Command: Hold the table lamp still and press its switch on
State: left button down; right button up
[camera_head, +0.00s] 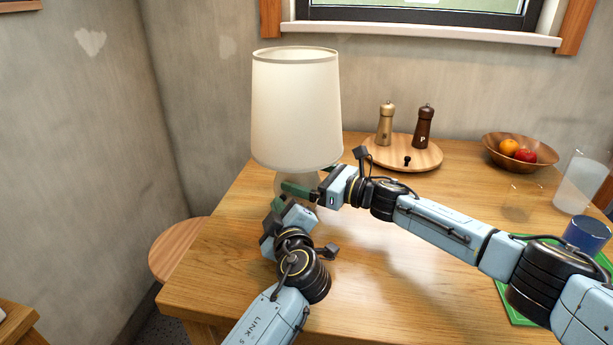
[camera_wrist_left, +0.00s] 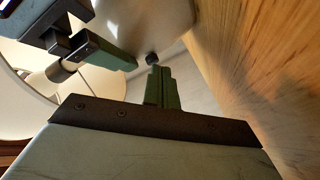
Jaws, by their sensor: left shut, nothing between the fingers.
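The table lamp has a tall cream shade (camera_head: 295,110) and a pale rounded base (camera_wrist_left: 145,22), mostly hidden behind my grippers in the head view. Its small dark switch (camera_wrist_left: 152,59) shows on the base in the left wrist view. My left gripper (camera_wrist_left: 160,70) is shut and empty, its tips just short of the switch; whether they touch it I cannot tell. My right gripper (camera_head: 312,180) is level with the lamp just under the shade, one green finger in front and the other behind. Whether both fingers press on the lamp is hidden.
On the wooden table (camera_head: 380,285), a round board (camera_head: 430,158) holds two mills behind my right arm. The front middle is clear. A round stool (camera_head: 172,250) is at the left.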

jog(key=shift+f, duration=0.2)
dwell(0.3)
pick_arm(q)
jog(key=shift+s+a, duration=0.3)
jog(key=shift+s, duration=0.1)
jog(key=shift+s+a, duration=0.55)
jog(key=shift+s, duration=0.3)
jog(key=shift+s+a, duration=0.6)
jog(key=shift+s, duration=0.2)
jog(key=shift+s+a, duration=0.55)
jog(key=shift+s, duration=0.3)
pick_arm(e)
jog(key=o, duration=1.6)
jog(key=shift+o, duration=0.5)
